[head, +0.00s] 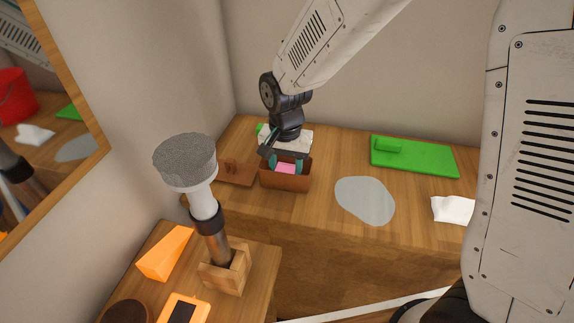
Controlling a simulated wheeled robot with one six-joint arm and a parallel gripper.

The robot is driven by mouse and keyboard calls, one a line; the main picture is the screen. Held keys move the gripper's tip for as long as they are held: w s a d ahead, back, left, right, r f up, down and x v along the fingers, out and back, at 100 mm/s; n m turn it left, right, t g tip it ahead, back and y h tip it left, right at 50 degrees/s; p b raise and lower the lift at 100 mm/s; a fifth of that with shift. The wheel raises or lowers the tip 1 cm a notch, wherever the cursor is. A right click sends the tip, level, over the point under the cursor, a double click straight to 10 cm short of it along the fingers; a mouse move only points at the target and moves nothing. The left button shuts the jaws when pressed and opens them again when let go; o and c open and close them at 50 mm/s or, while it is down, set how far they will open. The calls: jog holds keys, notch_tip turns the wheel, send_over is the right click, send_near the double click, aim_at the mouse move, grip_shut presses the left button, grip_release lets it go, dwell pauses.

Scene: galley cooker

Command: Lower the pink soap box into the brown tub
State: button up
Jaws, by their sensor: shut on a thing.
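The brown tub (286,183) stands on the wooden counter, left of its middle. The pink soap box (286,169) shows between the teal fingertips of my gripper (286,163), at the tub's opening. My gripper points down from above and is shut on the soap box. The tub's front wall hides the lower part of the box, so I cannot tell whether it touches the tub's floor.
A brown board (236,175) lies left of the tub. A grey flat patch (365,200), a green board (414,156) and a white crumpled cloth (453,209) lie to the right. A grey-topped post (203,205) stands in front, beside an orange wedge (166,252).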

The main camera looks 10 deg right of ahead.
aim_at(300, 176)
jog(key=shift+f, duration=0.75)
dwell(0.4)
jog(key=o, duration=1)
jog(key=shift+o, duration=0.2)
jog(key=shift+r, duration=0.1)
notch_tip(300, 176, up, 8)
jog(key=shift+f, duration=0.2)
jog(key=shift+s+n, duration=0.15)
jog(key=shift+n, duration=0.25)
jog(key=s+d+n, duration=0.1)
jog(key=s, duration=0.1)
jog(key=s+d+n+g, duration=0.1)
jog(key=shift+s+d+r+h, duration=0.1)
jog(key=shift+s+h, duration=0.2)
jog(key=shift+s, duration=0.05)
jog(key=s+d+r+n+t, duration=0.1)
jog(key=s+d+r, duration=0.5)
jog(key=s+d, duration=0.2)
jog(key=s+d+r+n+t, duration=0.1)
jog(key=s+d+r, duration=0.5)
jog(key=s, duration=0.5)
jog(key=shift+s+d, duration=0.2)
jog(key=shift+d, duration=0.85)
